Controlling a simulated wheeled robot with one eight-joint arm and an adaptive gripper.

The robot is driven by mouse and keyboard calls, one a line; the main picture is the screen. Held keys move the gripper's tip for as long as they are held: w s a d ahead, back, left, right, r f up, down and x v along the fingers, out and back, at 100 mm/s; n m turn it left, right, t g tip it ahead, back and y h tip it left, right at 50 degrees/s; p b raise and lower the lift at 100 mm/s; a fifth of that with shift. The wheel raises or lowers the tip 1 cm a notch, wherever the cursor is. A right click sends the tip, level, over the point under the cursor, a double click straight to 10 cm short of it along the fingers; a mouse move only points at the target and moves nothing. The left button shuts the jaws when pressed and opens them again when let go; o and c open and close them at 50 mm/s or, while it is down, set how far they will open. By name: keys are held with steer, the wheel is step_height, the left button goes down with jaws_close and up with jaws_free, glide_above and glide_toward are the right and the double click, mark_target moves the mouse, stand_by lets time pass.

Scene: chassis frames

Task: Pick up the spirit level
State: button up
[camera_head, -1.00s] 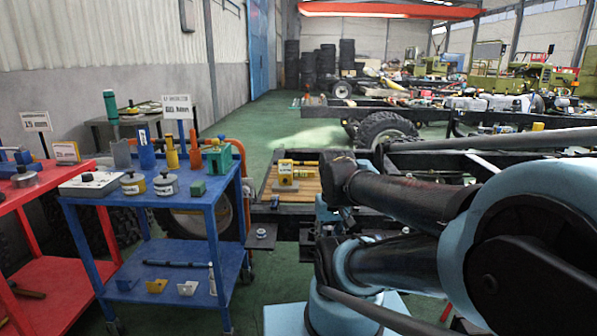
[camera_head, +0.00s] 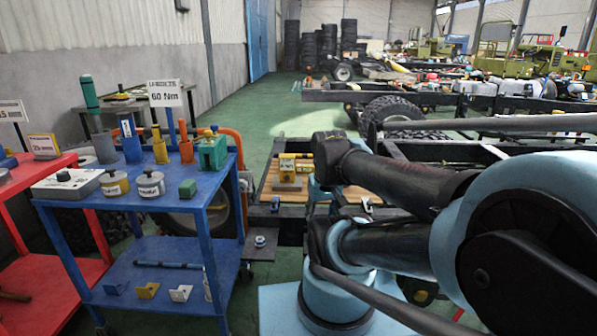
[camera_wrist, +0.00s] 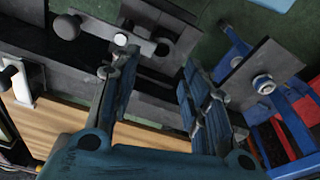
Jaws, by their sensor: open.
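No spirit level can be named for certain. The likeliest is a yellow block-like piece (camera_head: 287,165) on a grey base, standing on the wooden boards behind the dark rail in the head view. I cannot make out a vial on it. In the wrist view I cannot pick it out. My gripper (camera_wrist: 160,72) is open, with its two blue fingers apart and nothing seen between them. It hangs over the dark chassis rail, with the boards (camera_wrist: 72,125) at the lower left of that view. In the head view my arm mostly hides the gripper.
A blue cart (camera_head: 118,235) with tools and cans stands left of my arm, a red cart (camera_head: 75,283) beyond it. A plate with a nut (camera_head: 260,241) juts out near the blue cart. A tyre (camera_head: 390,112) and chassis frames lie behind. Green floor is free at back centre.

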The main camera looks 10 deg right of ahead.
steer(key=w+r+m, duration=0.4)
steer(key=w+r, duration=0.2)
steer(key=r, duration=0.1)
step_height(320, 180, up, 10)
steer(key=m+g+y, duration=0.2)
steer(key=m+y, duration=0.1)
steer(key=m, duration=1.3)
glide_above(300, 165)
steer(key=s+d, duration=0.1)
steer(key=d, duration=0.3)
steer(key=x, duration=1.7)
steer(key=shift+w+d, duration=0.25)
steer(key=shift+w, duration=0.1)
jaws_close()
